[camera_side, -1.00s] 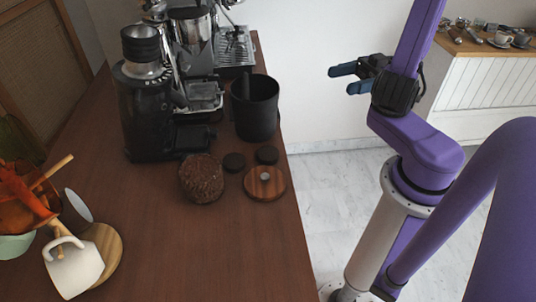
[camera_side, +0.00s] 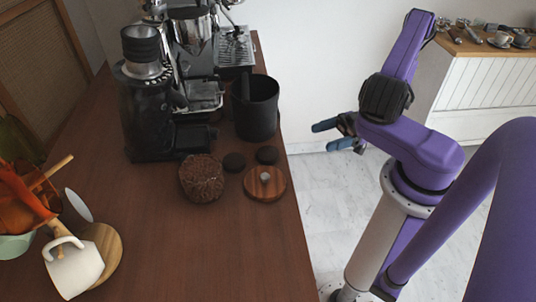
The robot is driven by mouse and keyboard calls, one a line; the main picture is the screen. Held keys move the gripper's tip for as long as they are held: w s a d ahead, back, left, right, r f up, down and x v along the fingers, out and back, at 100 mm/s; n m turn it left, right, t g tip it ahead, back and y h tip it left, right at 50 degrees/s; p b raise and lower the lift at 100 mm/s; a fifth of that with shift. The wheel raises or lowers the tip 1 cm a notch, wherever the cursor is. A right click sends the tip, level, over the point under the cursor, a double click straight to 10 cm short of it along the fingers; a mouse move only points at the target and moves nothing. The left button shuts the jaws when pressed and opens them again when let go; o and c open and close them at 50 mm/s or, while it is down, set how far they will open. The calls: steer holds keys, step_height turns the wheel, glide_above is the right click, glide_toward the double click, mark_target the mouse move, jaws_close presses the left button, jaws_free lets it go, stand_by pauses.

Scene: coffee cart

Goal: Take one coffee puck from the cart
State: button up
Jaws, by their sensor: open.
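Two small dark coffee pucks lie on the brown wooden cart top (camera_side: 150,235). The left puck (camera_side: 234,162) is beside a jar of coffee beans, and the right puck (camera_side: 267,155) is just behind a round wooden lid. My gripper (camera_side: 325,136) has blue fingertips and is open and empty. It hangs over the floor to the right of the cart's edge, apart from the pucks.
A black bin (camera_side: 255,110) stands behind the pucks. The bean jar (camera_side: 201,180) and wooden lid (camera_side: 265,184) are in front. A black grinder (camera_side: 150,110) and espresso machine (camera_side: 195,60) stand at back left. A white mug (camera_side: 75,268) sits front left.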

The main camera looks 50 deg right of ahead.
mark_target(278, 150)
steer(key=shift+x, duration=7.4)
steer(key=shift+r, duration=0.1)
steer(key=c, duration=0.8)
